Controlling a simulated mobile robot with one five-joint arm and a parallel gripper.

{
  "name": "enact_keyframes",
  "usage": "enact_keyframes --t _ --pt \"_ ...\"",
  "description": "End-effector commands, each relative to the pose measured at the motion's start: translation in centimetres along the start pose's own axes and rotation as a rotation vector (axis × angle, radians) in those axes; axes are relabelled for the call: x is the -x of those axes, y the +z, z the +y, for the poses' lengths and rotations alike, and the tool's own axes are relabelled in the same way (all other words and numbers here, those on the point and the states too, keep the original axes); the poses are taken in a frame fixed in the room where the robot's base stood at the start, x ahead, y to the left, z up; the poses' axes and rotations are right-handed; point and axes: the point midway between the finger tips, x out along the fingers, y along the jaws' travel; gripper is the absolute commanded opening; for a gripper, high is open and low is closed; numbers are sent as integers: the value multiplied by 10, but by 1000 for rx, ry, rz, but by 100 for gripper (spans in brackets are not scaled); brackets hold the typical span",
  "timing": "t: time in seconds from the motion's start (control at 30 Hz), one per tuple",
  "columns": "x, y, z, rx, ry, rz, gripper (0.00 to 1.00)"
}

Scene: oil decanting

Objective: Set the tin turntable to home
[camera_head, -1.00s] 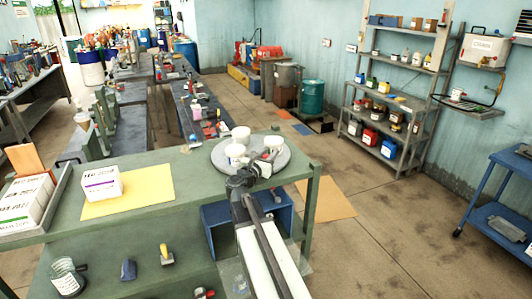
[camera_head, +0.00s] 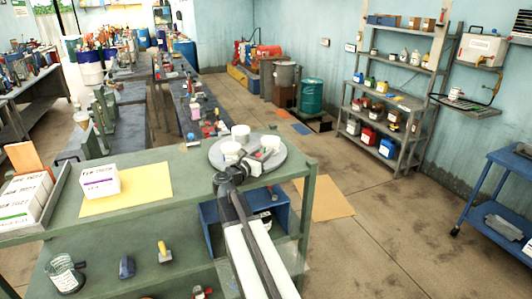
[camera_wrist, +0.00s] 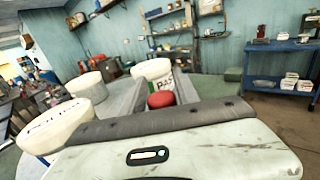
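The round grey turntable (camera_head: 217,160) lies on the green bench near its right end. White tins stand on it: one at the back (camera_head: 240,133), one at the left (camera_head: 230,151) and one at the right (camera_head: 271,143). My gripper (camera_head: 256,157) reaches in low over the turntable from the front. In the wrist view, a red round knob (camera_wrist: 161,100) sits between the two grey fingers, which are apart. I cannot tell whether both fingers touch it.
A yellow sheet (camera_head: 150,184) and a white box (camera_head: 99,181) lie on the bench left of the turntable. A blue bin (camera_head: 284,215) is on the shelf below. Shelving (camera_head: 398,100) stands by the far wall, with open floor in between.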

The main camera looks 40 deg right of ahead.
Motion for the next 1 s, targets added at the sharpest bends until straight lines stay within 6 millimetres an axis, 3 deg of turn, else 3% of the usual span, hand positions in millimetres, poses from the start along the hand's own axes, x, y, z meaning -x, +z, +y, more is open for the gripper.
enact_keyframes --t 0.37,0.73,1.0 --pt "2 -1 -3 -2 -5 2 51" --pt "67 0 -4 -2 -3 2 51" --pt "78 0 -4 -2 -6 2 51"
